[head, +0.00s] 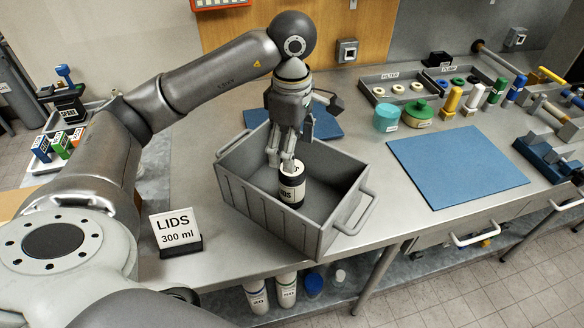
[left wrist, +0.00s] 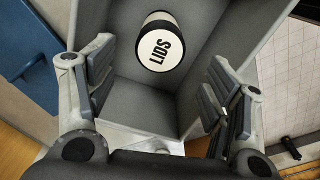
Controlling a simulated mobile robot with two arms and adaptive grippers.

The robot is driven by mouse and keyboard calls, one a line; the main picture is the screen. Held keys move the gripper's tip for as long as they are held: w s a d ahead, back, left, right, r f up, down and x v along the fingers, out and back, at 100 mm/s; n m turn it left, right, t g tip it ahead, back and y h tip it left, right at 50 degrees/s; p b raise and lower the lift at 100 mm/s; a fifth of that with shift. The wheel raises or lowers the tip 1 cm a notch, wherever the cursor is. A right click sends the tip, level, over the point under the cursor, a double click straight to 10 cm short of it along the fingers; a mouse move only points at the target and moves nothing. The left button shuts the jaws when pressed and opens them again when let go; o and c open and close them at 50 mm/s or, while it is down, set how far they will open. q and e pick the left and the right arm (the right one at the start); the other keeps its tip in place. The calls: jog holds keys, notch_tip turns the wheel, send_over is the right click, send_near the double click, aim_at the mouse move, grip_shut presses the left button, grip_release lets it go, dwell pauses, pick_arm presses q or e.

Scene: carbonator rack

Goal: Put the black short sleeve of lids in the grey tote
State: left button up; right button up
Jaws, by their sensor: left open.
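The black short sleeve of lids (head: 291,187) stands inside the grey tote (head: 235,204), its white label facing the head camera. In the left wrist view the sleeve (left wrist: 161,43) shows its white end marked LIDS, with the grey tote walls (left wrist: 215,35) around it. My left gripper (head: 285,163) is over the tote, just above the sleeve. In the left wrist view my left gripper (left wrist: 160,95) has its fingers wide apart with nothing between them, and the sleeve lies beyond the fingertips. My right gripper is in neither view.
A sign reading LIDS 300 ml (head: 175,232) stands left of the tote. A blue mat (head: 455,165) lies clear to the right. Teal and green containers (head: 387,117) stand behind. Several bottles are on the shelf below the table's front edge.

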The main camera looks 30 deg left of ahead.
pick_arm(q)
jog(key=shift+r, duration=1.45)
